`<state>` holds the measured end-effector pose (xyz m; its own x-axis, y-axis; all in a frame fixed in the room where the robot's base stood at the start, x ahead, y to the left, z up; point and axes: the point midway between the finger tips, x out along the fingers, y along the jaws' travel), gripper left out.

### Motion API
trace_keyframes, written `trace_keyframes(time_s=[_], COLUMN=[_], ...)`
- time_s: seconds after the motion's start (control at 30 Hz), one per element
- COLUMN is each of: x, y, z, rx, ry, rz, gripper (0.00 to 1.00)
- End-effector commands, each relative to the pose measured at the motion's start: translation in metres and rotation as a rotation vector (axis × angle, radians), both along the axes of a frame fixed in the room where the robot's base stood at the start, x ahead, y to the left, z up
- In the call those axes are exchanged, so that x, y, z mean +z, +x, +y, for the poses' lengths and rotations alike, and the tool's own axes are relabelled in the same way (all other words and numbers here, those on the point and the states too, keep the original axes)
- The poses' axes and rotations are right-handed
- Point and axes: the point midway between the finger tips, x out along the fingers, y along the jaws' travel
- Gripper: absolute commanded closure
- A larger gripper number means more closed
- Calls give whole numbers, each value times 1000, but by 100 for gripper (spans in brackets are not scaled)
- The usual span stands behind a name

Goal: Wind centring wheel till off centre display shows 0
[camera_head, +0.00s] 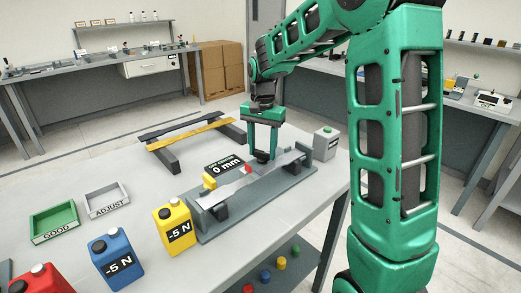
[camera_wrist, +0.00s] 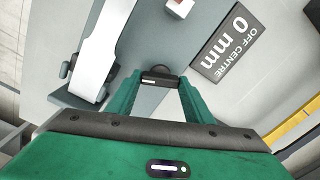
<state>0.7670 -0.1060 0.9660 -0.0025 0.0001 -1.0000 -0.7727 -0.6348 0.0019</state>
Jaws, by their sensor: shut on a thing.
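The off centre display (camera_head: 225,166) reads 0 mm in the head view. It also reads 0 mm, seen at a slant, in the wrist view (camera_wrist: 229,40). The centring wheel (camera_head: 262,156) is a small dark knob beside the far side of the grey test fixture (camera_head: 290,179). My gripper (camera_wrist: 159,77) points down and is shut on the wheel (camera_wrist: 158,71). The fingers hide part of the wheel. A silver strip (camera_head: 235,189) lies along the fixture on dark supports, with a small red and white piece beside it.
Yellow (camera_head: 174,226) and blue (camera_head: 111,258) -5 N blocks stand at the table's front left, with a red one at the corner. Green GOOD (camera_head: 54,222) and grey ADJUST (camera_head: 107,201) trays lie left. A rack with a yellow strip (camera_head: 190,134) stands behind. A grey box (camera_head: 325,144) stands right.

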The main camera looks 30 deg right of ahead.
Motion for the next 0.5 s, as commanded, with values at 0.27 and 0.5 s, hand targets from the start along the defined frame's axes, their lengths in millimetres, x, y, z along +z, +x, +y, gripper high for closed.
trace_keyframes(time_s=[0.27, 0.5], x=[3, 3], y=[5, 4], z=[1, 1], rx=[-2, -1], ry=[-1, 0], rz=[-15, -13], gripper=[76, 34])
